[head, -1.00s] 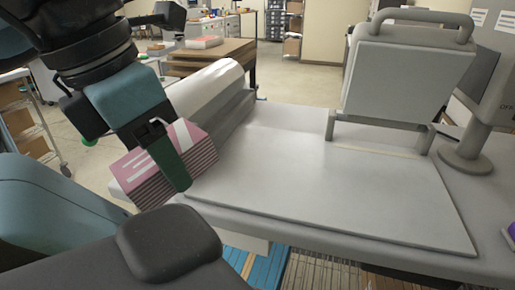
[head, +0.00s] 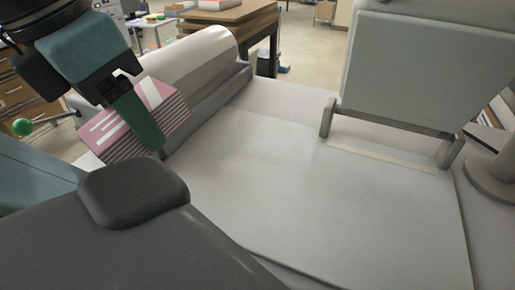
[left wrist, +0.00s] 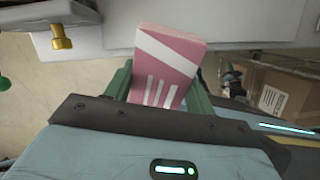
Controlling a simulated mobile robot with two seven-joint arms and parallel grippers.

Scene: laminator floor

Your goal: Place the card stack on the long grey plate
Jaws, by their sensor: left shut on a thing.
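The card stack (head: 162,102) is a pink and white striped block with layered edges. My left gripper (head: 140,120) is shut on it, with green fingers on its sides, and holds it tilted at the left of the head view. In the left wrist view the card stack (left wrist: 165,65) sits between the two green fingers. The long grey plate (head: 300,200) lies flat and bare across the middle of the head view. The stack is at the plate's left side, near the roller housing; whether they touch I cannot tell. My right gripper is not in view.
A white and grey roller housing (head: 205,60) stands along the plate's far left edge. A large grey panel on legs (head: 425,70) stands over the plate's far right. A round post base (head: 492,175) is at the right. The plate's middle is free.

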